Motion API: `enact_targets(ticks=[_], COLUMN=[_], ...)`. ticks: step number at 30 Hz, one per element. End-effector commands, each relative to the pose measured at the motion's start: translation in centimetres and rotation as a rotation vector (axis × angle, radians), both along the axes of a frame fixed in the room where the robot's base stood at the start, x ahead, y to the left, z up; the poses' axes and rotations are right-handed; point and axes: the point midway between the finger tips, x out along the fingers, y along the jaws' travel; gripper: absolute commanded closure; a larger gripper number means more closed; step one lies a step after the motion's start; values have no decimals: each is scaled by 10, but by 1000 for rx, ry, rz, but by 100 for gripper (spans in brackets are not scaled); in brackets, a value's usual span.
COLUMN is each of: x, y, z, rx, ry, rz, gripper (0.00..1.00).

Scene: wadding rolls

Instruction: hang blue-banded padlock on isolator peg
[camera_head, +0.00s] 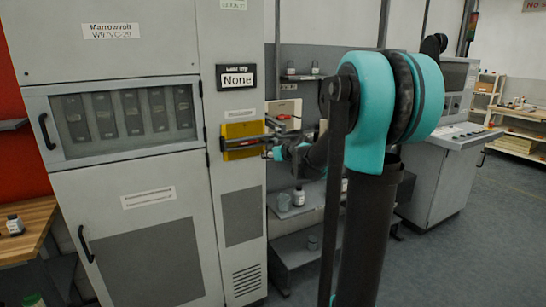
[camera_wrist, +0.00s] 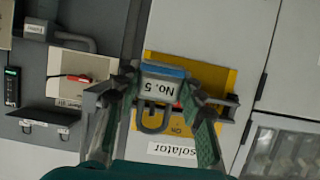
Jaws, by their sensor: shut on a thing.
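The padlock (camera_wrist: 160,88) has a pale body marked "No. 5", a blue band (camera_wrist: 163,70) along one edge and a grey shackle (camera_wrist: 155,120). It sits between the fingers of my gripper (camera_wrist: 160,82), which is shut on it. In the wrist view the shackle points down the picture. The yellow isolator plate (camera_wrist: 225,78) lies behind the padlock, with its label (camera_wrist: 172,150) below. In the head view my gripper (camera_head: 270,153) is just right of the isolator plate (camera_head: 243,130). I cannot make out the peg; the padlock and fingers cover part of the plate.
The grey cabinet (camera_head: 130,55) has a windowed door and handles (camera_head: 46,131). A "None" sign (camera_head: 237,79) is above the isolator. A panel with a red-handled item (camera_wrist: 75,75) and a shelf with jars (camera_head: 298,196) are beside it. Open floor (camera_head: 480,230) lies right.

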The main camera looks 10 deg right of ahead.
Motion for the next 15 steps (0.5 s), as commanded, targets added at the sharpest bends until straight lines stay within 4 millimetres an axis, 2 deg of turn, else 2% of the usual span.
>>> enact_targets(ticks=[15], x=[27], y=[9], z=[-2], rx=[0], ry=[-1], rz=[0], gripper=[95])
